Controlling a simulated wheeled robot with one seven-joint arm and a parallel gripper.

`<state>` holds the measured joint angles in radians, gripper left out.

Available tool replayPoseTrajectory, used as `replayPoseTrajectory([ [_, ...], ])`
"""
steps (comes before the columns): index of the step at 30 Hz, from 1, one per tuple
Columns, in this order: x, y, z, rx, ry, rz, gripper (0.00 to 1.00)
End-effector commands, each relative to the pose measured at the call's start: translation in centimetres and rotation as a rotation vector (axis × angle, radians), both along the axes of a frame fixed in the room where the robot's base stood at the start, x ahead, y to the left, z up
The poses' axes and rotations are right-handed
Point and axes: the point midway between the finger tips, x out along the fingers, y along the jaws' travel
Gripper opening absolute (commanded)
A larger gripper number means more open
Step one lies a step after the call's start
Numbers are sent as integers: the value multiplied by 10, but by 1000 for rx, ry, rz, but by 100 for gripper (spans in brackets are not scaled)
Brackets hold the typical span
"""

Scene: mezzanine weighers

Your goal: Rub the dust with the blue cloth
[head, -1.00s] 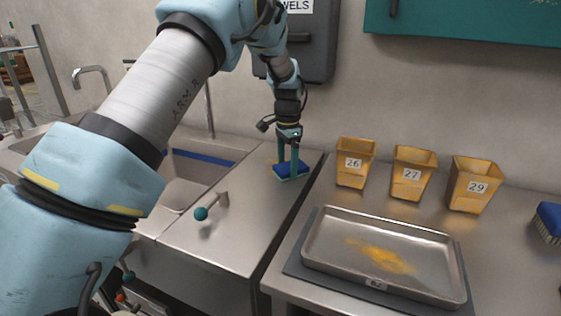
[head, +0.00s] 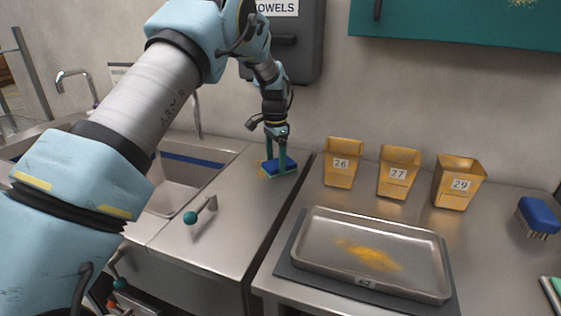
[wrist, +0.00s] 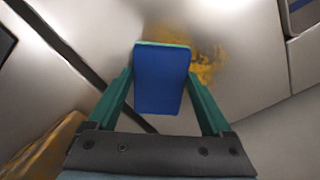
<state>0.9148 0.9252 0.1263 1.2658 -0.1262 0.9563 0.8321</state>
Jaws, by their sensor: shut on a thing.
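My gripper (head: 276,163) is shut on the blue cloth (wrist: 160,85), a flat pad with a green edge, between its two green fingers. In the head view the blue cloth (head: 284,164) is down at the steel counter left of the seam. Yellow dust (wrist: 206,62) shows on the steel beside and beyond the cloth's right side in the wrist view. A little of this dust (head: 264,168) shows at the cloth's left in the head view. The cloth hides what is under it. Whether it presses on the steel cannot be told.
Right of the seam, a steel tray (head: 318,257) holds yellow powder (head: 368,255). Yellow bins 26 (head: 341,178), 27 (head: 398,184) and 29 (head: 457,195) stand behind it. A blue brush (head: 539,214) lies far right. A sink (head: 181,188) and green-knobbed lever (head: 194,216) are left.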

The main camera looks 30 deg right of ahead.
Motion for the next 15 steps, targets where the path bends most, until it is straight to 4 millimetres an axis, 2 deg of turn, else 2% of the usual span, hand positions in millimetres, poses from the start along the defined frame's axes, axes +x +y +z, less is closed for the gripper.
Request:
replayPoseTrajectory([
  [4, 11, 9, -1, 0, 0, 1, 39],
  [15, 23, 19, -2, 2, 0, 1, 39],
])
